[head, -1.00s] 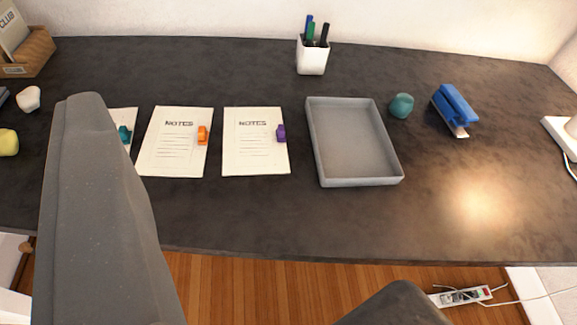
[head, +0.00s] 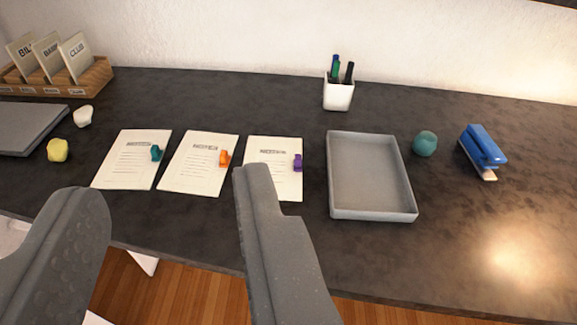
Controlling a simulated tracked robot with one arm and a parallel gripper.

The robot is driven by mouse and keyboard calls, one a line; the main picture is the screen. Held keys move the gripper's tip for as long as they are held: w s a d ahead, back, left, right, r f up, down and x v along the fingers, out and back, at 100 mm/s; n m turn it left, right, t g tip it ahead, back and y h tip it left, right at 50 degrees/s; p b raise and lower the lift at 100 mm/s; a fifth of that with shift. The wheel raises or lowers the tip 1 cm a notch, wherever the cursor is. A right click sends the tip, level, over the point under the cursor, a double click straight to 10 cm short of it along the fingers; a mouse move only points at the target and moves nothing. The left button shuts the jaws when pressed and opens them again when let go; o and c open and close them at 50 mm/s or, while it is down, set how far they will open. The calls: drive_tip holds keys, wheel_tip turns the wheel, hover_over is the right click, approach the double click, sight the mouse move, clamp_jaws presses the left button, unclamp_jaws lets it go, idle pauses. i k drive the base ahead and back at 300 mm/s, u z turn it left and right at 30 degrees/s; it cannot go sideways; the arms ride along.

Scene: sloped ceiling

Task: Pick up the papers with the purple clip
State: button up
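The papers with the purple clip (head: 299,163) are a white notes sheet (head: 283,186) lying flat on the dark desk, the rightmost of three such sheets. The purple clip is on its right edge. My gripper (head: 170,183) is open, with two grey fingers wide apart and nothing between them. In the picture, the right finger's tip covers the lower left part of the purple-clip papers; the clip itself is clear. The left finger is at the lower left. The gap from the fingers to the desk is hard to tell.
To the left lie papers with an orange clip (head: 224,158) and papers with a teal clip (head: 156,153). An empty grey tray (head: 372,214) lies just right of the purple-clip papers. Beyond are a pen cup (head: 339,96), a teal lump (head: 425,144) and a blue stapler (head: 484,147).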

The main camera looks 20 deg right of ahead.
sight(283, 156)
drive_tip(key=z, duration=0.05)
drive_tip(key=i, duration=1)
drive_tip(key=u, duration=0.05)
